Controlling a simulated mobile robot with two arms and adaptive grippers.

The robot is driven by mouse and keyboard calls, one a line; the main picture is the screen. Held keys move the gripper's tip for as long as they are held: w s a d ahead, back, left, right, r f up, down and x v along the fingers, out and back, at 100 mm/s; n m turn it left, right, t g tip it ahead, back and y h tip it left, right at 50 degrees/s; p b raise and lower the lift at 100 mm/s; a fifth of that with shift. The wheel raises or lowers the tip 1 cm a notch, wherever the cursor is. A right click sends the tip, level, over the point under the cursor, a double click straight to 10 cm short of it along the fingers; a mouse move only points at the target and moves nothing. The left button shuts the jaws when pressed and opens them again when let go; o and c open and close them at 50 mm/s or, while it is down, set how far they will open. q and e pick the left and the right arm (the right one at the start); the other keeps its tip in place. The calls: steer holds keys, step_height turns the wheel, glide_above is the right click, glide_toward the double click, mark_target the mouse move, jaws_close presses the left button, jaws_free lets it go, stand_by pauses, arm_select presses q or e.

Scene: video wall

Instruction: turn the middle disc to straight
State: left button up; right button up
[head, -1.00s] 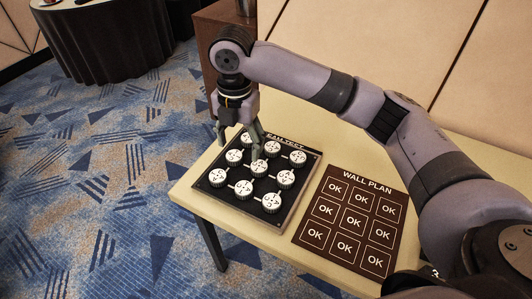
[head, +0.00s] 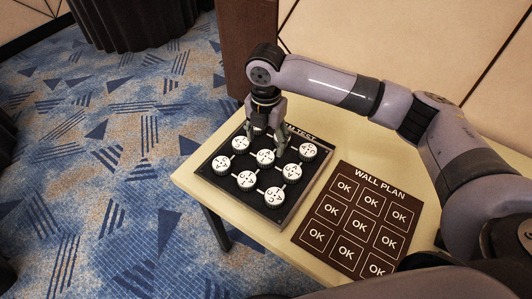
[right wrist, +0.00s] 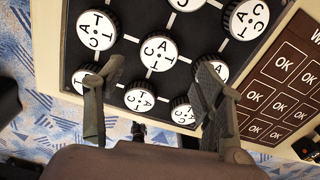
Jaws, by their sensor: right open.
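The middle disc (head: 265,158) is a round white-faced knob with black letters, in the centre of a black board (head: 236,191) of similar discs. In the right wrist view the middle disc (right wrist: 159,54) shows between and ahead of the fingers; its lettering looks turned, though I cannot read its exact angle. My right gripper (head: 266,145) is open and empty over the far part of the board, pointing down. In the right wrist view, its two spread fingers (right wrist: 152,84) are on either side, apart from the middle disc. My left gripper is out of view.
Other lettered discs, such as one at the near corner (head: 274,197), closely surround the middle one. A brown wall plan (head: 351,219) with OK squares lies to the right on the pale table (head: 190,178). A panelled wall stands behind.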

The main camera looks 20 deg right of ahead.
mark_target(266, 156)
step_height(266, 156, down, 6)
steer(key=shift+r, duration=0.15)
steer(key=shift+f, duration=0.45)
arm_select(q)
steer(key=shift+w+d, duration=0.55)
arm_select(e)
steer(key=shift+a, duration=0.1)
steer(key=shift+c, duration=1.4)
steer(key=c, duration=0.9)
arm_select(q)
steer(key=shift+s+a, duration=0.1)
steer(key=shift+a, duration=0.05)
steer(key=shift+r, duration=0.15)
arm_select(e)
steer(key=shift+r, duration=0.1)
